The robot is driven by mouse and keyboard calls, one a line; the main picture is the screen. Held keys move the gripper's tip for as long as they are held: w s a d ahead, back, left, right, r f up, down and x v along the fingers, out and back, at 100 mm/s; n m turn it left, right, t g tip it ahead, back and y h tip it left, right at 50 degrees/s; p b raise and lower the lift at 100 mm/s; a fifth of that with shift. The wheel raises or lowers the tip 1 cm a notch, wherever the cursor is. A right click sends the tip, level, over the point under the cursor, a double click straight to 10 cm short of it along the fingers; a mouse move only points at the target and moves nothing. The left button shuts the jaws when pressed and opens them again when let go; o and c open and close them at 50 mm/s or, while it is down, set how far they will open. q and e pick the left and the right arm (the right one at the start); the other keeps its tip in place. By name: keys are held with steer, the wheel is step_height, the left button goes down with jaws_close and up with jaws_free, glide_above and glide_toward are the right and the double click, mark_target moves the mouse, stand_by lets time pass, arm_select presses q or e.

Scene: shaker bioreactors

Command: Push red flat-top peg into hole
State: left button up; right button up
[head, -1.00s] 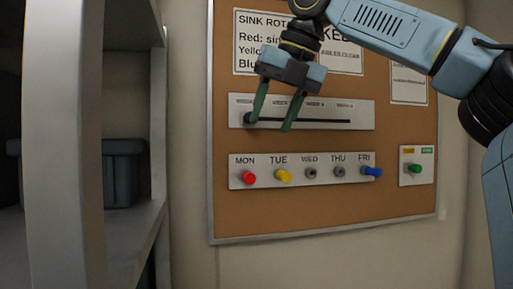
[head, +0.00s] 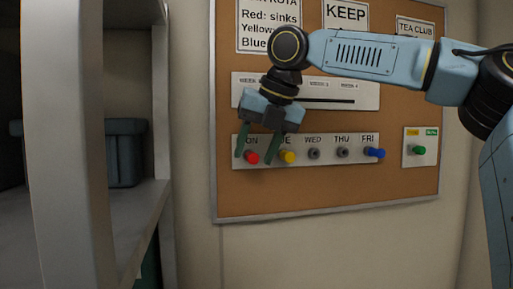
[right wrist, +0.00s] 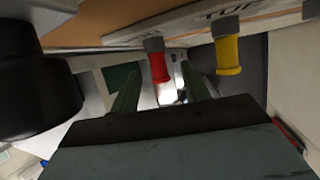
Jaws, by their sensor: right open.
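The red peg (head: 251,157) sticks out of the day board (head: 330,163) under MON. It also shows in the right wrist view (right wrist: 158,68), standing out from its grey socket. My right gripper (head: 254,161) is open in front of the board, with one finger left of the red peg and the other between it and the yellow peg (head: 287,156). In the right wrist view the red peg lies between the two green fingers (right wrist: 158,88). Whether a finger touches it cannot be told. My left gripper is not in view.
The WED and THU holes (head: 313,153) are empty. A blue peg (head: 374,152) sticks out at FRI. A small panel with a green knob (head: 418,150) is at the right. A slider panel (head: 340,93) is above. A shelf (head: 145,215) stands at left.

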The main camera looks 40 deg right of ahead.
jaws_close()
steer(key=shift+s, duration=0.15)
steer(key=shift+s+a, duration=0.3)
steer(key=shift+s, duration=0.15)
steer(key=shift+s+a, duration=0.15)
steer(key=shift+s, duration=0.05)
steer(key=shift+s+a, duration=0.15)
steer(key=shift+s, duration=0.2)
steer(key=shift+s+a, duration=0.1)
steer(key=shift+s, duration=0.05)
stand_by(0.5)
steer(key=shift+s+a, duration=0.35)
steer(key=shift+s, duration=0.25)
steer(key=shift+s+a, duration=0.3)
steer(key=shift+s, duration=0.3)
